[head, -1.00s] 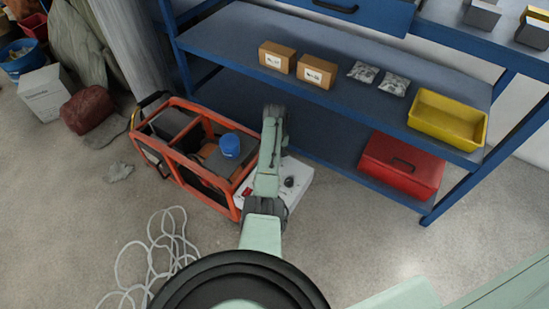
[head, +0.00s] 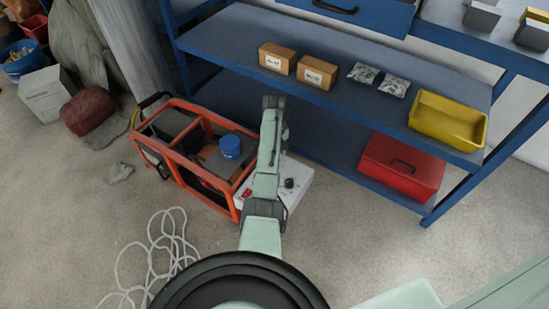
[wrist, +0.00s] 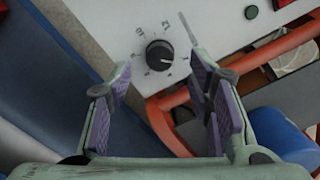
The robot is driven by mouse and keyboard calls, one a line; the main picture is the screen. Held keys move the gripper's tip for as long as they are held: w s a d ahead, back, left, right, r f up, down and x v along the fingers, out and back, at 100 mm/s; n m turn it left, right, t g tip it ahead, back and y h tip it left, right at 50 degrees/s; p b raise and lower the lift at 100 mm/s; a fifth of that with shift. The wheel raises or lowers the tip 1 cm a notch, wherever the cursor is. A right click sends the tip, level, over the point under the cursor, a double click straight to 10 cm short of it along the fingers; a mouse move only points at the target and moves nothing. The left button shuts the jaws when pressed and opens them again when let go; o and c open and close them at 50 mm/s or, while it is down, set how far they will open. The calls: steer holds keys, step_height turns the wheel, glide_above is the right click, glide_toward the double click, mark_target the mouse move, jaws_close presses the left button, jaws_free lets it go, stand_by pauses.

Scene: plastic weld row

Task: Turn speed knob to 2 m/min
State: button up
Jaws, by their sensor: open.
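The speed knob (wrist: 159,55) is a round black dial with a white pointer mark on a white panel (wrist: 110,22), with numbers around it that are too small to read surely. In the head view the black knob (head: 290,183) shows on the white panel (head: 300,172), just right of my arm. My gripper (wrist: 160,90) is open and empty in the wrist view. Its purple-padded fingers stand apart on either side, below the knob in the picture, and I cannot tell that they touch it. In the head view my arm hides the fingers.
The orange-framed machine (head: 185,150) with a blue cap (head: 230,146) stands beside the panel. A blue shelf (head: 330,75) rises behind, with a red case (head: 400,168) low down and a yellow bin (head: 447,120) above. White cable (head: 160,245) lies on the floor.

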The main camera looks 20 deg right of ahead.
step_height(320, 180, up, 8)
steer(key=shift+f, duration=0.15)
stand_by(0.5)
